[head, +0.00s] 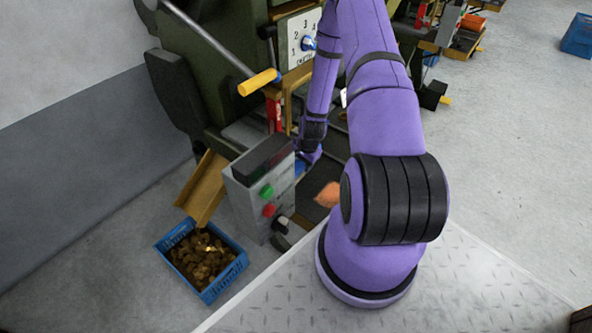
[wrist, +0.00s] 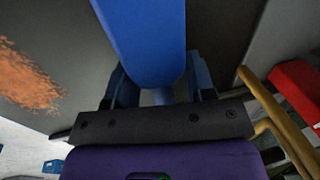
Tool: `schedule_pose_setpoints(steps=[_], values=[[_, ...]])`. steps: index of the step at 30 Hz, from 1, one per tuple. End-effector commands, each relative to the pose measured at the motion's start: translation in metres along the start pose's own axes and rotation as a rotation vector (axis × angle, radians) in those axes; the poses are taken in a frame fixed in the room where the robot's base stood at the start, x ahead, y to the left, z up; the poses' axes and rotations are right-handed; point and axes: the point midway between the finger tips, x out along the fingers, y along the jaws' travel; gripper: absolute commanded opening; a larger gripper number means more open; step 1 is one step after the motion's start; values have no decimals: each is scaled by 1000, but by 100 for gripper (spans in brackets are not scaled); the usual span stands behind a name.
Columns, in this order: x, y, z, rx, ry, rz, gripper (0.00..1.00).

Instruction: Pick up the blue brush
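The blue brush (wrist: 145,38) shows in the wrist view as a smooth, rounded blue body that runs from the top edge down between the fingers of my gripper (wrist: 160,90). One finger is on each side of it, set apart by about its width. I cannot tell whether both fingers press on it. In the head view a small blue part (head: 300,168), probably the brush, shows beside the grey control box, just below my gripper (head: 308,154). The arm and box hide most of it there.
The grey control box (head: 245,203) with green and red buttons stands close left of my gripper. A dark green machine with a yellow-handled lever (head: 259,82) rises behind. A blue crate (head: 160,246) of copper pieces sits lower left. Open floor (head: 510,150) lies right.

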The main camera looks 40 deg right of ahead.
Motion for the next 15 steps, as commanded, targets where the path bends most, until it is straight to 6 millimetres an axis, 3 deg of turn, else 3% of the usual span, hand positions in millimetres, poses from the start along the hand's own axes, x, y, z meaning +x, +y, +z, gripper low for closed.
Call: schedule_pose_setpoints(steps=[15], values=[[-10, -3, -1, -1, 2, -2, 24]])
